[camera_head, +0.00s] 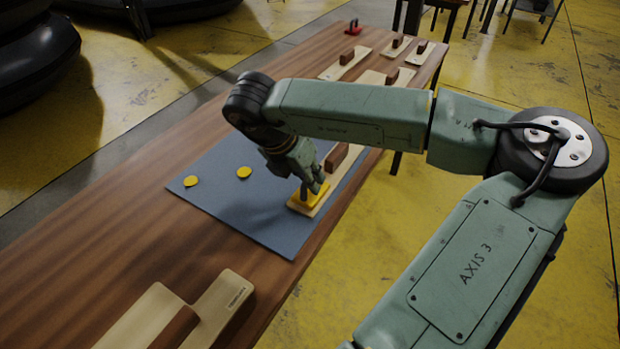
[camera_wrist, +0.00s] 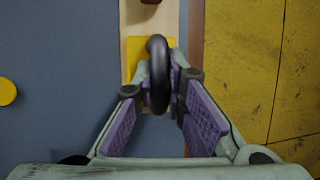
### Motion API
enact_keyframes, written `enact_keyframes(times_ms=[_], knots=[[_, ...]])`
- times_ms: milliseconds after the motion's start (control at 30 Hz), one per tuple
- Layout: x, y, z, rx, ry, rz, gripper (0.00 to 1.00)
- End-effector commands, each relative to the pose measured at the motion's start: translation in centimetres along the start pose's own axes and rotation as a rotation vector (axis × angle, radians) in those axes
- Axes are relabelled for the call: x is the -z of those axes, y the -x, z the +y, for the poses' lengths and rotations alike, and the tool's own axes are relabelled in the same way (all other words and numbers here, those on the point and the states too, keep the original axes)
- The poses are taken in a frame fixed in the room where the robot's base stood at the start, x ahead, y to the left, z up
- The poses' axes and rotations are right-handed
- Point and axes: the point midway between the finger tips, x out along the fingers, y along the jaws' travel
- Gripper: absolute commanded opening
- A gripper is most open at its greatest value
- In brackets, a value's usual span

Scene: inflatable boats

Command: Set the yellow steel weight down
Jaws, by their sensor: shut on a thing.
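The yellow steel weight (camera_head: 315,198) is a flat yellow block with a dark ring-shaped handle (camera_wrist: 159,75). It is at the near end of a pale wooden board (camera_head: 338,173) with a brown grip, on the right part of a blue-grey mat (camera_head: 240,217). My gripper (camera_head: 316,188) is above the weight, shut on its ring. In the wrist view my gripper (camera_wrist: 165,95) has its fingers on both sides of the ring. The yellow block (camera_wrist: 138,55) overlaps the board (camera_wrist: 150,22). I cannot tell whether it touches the board; its underside is hidden.
Two yellow discs (camera_head: 244,172) (camera_head: 191,181) lie on the mat's left part. Pale boards with brown grips lie at the near end (camera_head: 228,298) and far end (camera_head: 345,64) of the wooden table (camera_head: 110,245). A small red object (camera_head: 353,27) stands at the far end.

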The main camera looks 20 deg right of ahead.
Motion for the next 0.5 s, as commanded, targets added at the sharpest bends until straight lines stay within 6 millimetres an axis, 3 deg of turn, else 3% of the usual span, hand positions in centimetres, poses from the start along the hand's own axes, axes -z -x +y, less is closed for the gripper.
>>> enact_keyframes(times_ms=[300, 333, 500], knots=[[-0.01, -0.16, 0.05, 0.0, -0.001, -0.003, 0.0], [0.02, -0.12, 0.02, 0.0, -0.001, -0.001, 0.13], [0.0, -0.07, 0.01, 0.0, 0.0, -0.001, 0.24]])
